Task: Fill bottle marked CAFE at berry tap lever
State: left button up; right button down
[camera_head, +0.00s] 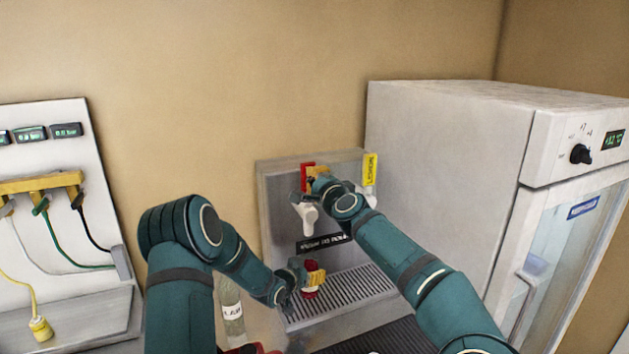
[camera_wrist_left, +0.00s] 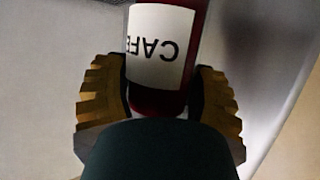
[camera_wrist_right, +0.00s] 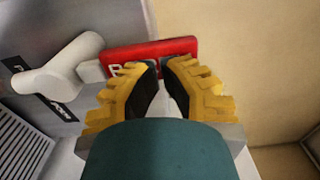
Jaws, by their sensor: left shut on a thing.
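My left gripper (camera_head: 306,280) is shut around the bottle marked CAFE (camera_wrist_left: 166,16). The bottle looks dark red behind its white label, which reads upside down in the left wrist view. In the head view the bottle (camera_head: 310,294) shows as red patches around the yellow fingers, over the drip grate and below the left tap's white spout (camera_head: 308,216). My right gripper (camera_wrist_right: 160,64) is shut, its fingertips close together at the red lever (camera_wrist_right: 180,48). Only a first letter B shows on this lever. I cannot tell whether the fingertips touch it. The bottle's top is hidden.
A yellow lever (camera_head: 370,170) stands on the second tap to the right. A clear labelled bottle (camera_head: 232,312) stands left of the grey dispenser (camera_head: 284,250). A white fridge (camera_head: 440,180) bounds the right side. A panel with cables (camera_head: 60,240) is at the left.

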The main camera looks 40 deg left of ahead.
pick_arm(q)
jog(key=shift+r, duration=0.1)
pick_arm(e)
jog(key=shift+w+a, duration=0.35)
jog(key=shift+a, duration=0.25)
jog(key=shift+a+r, duration=0.15)
dwell(1.6)
jog(key=shift+d+r, duration=0.1)
jog(key=shift+d, duration=0.15)
jog(key=shift+s+d+r, duration=0.1)
jog(key=shift+d+r, duration=0.05)
jog(key=shift+d, duration=0.2)
jog(key=s+d+r, duration=0.3)
jog(key=s+d, duration=0.3)
jog(key=d, duration=0.4)
jog(key=shift+d+r, duration=0.2)
jog(key=shift+d, duration=0.2)
pick_arm(q)
jog(key=shift+d, duration=0.1)
pick_arm(e)
jog(key=shift+f, duration=0.15)
dwell(1.1)
